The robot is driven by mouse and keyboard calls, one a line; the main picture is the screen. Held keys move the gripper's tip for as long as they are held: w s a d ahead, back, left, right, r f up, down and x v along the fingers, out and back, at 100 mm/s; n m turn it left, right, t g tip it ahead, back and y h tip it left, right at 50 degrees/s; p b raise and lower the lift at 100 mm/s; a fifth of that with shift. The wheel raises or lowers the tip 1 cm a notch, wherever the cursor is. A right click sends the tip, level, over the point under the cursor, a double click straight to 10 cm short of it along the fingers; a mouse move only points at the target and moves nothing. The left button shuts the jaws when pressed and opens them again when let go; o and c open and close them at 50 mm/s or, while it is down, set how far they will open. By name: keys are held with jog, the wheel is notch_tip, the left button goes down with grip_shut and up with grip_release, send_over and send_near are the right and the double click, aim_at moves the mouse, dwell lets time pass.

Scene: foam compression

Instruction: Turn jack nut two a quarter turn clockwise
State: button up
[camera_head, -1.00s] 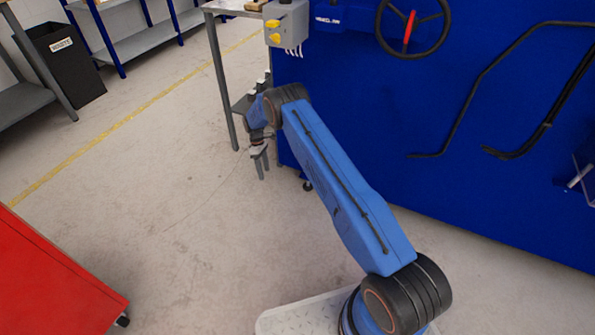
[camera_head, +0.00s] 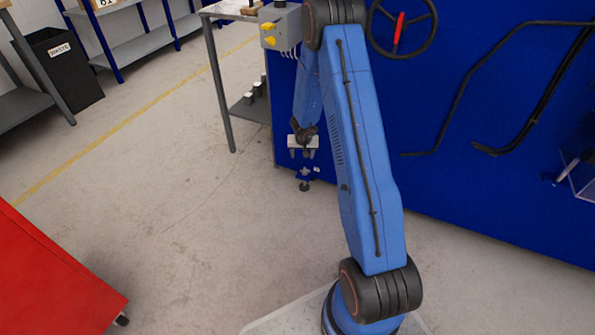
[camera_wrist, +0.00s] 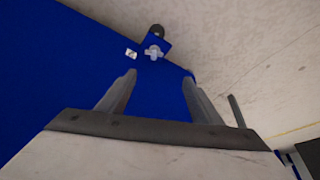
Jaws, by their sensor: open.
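A grey cross-shaped jack nut (camera_wrist: 154,52) sits on a blue bracket at the bottom edge of the blue machine, with a dark round foot (camera_wrist: 156,30) beyond it. A small white label (camera_wrist: 131,53) is beside it; its mark is too small to read. In the head view the nut (camera_head: 304,173) shows just below my gripper (camera_head: 303,154). My gripper's two fingers (camera_wrist: 160,80) are apart with nothing between them. The nut lies ahead of the fingertips, roughly in line with the gap and not touched.
The blue machine (camera_head: 480,190) fills the right side, with a handwheel (camera_head: 402,45) and a grey switch box (camera_head: 280,28). A grey table (camera_head: 226,85) stands left of it. A red cabinet (camera_head: 50,275) is at lower left. The floor (camera_head: 190,200) between is clear.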

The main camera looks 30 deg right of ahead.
aim_at(305, 173)
jog(key=x, duration=1.1)
jog(key=s+d+x, duration=0.1)
jog(key=x, duration=0.5)
jog(key=shift+s+f, duration=0.1)
jog(key=shift+m, duration=0.3)
jog(key=c, duration=1.1)
